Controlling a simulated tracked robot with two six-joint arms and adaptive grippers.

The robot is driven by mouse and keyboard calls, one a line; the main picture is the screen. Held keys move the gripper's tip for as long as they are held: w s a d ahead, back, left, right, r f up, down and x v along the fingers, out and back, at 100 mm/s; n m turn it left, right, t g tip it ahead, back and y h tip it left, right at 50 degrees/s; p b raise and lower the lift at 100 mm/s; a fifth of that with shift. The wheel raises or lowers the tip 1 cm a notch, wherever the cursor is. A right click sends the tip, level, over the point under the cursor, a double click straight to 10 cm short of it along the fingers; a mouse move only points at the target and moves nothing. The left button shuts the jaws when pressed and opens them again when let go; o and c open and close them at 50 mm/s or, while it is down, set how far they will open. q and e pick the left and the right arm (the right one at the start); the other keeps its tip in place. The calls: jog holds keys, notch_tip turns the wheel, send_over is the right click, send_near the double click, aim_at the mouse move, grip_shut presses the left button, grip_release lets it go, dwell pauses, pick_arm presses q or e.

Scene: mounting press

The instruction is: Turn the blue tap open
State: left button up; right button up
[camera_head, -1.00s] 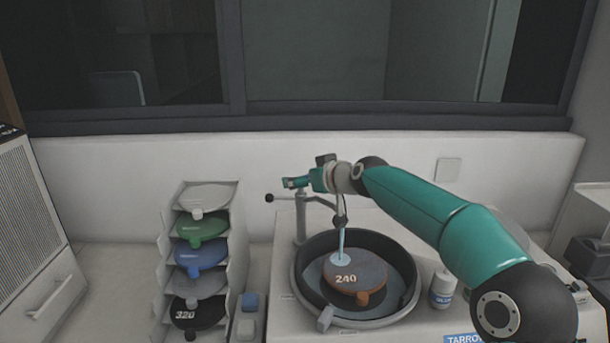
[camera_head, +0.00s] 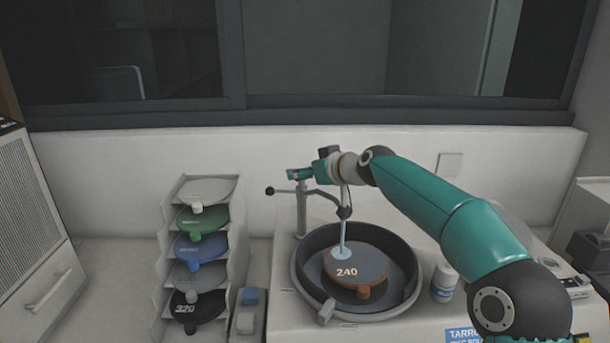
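My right gripper (camera_head: 296,174), on the teal arm from the right, is at the top of a grey post (camera_head: 301,212) behind a polishing bowl (camera_head: 298,268). Its fingers point left, just above the post. They are too small to tell open from shut, and contact with the post is unclear. No blue tap handle can be made out; the gripper may hide it. My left gripper is out of view.
A rack (camera_head: 172,222) of coloured discs stands left of the machine. A white bottle (camera_head: 444,284) stands right of the bowl. The wall and window are close behind.

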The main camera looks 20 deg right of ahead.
jog(key=shift+w+d+f+n+y+b, duration=0.1)
jog(key=shift+d+f+n+y+b, duration=0.1)
jog(key=shift+n+y+b, duration=0.3)
jog(key=shift+r+n+g+y, duration=0.2)
jog(key=shift+n+g+y, duration=0.1)
jog(key=shift+y, duration=0.1)
jog(key=n+y+p, duration=0.1)
jog(key=n+g+p, duration=0.1)
jog(key=p, duration=0.1)
jog(key=shift+w+d+r+y, duration=0.1)
jog(key=shift+d+r+y, duration=0.1)
jog(key=shift+y, duration=0.2)
jog(key=shift+d+f+n+g+y+p, duration=0.15)
jog(key=shift+n+g+y+p, duration=0.65)
jog(key=shift+p, duration=0.55)
jog(key=shift+f, duration=0.1)
jog(key=o, duration=1.1)
jog(key=shift+o, duration=0.2)
